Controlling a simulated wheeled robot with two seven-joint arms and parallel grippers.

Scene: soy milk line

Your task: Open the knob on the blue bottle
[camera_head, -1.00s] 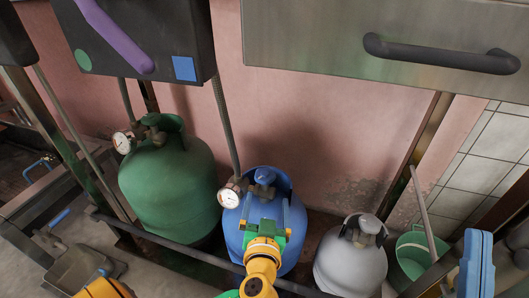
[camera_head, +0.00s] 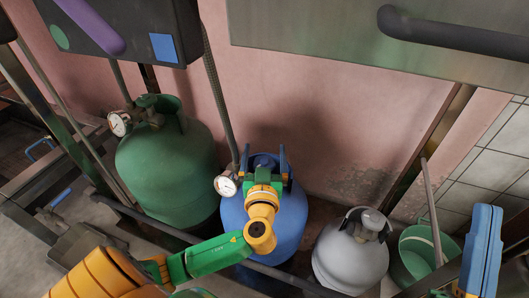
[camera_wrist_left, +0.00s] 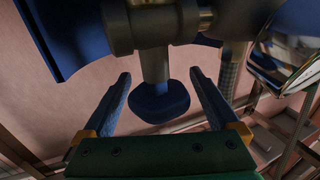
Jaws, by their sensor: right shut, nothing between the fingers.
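The blue bottle (camera_head: 292,222) stands between the green and grey bottles in the head view. Its blue knob (camera_head: 264,162) is at its top, partly hidden by my left gripper. My left gripper (camera_head: 264,152) is open, one finger on each side of the knob. In the left wrist view the rounded dark blue knob (camera_wrist_left: 160,102) hangs on a metal stem between the two spread fingers (camera_wrist_left: 159,78), with visible gaps on both sides. My right gripper (camera_head: 484,218) is shut and empty at the lower right, well away from the bottle.
A pressure gauge (camera_head: 225,186) sits just left of the knob, with a hose beside it. The green bottle (camera_head: 165,165) stands left, the grey bottle (camera_head: 350,262) right. A metal rail (camera_head: 180,234) runs in front. A green bucket (camera_head: 420,255) is further right.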

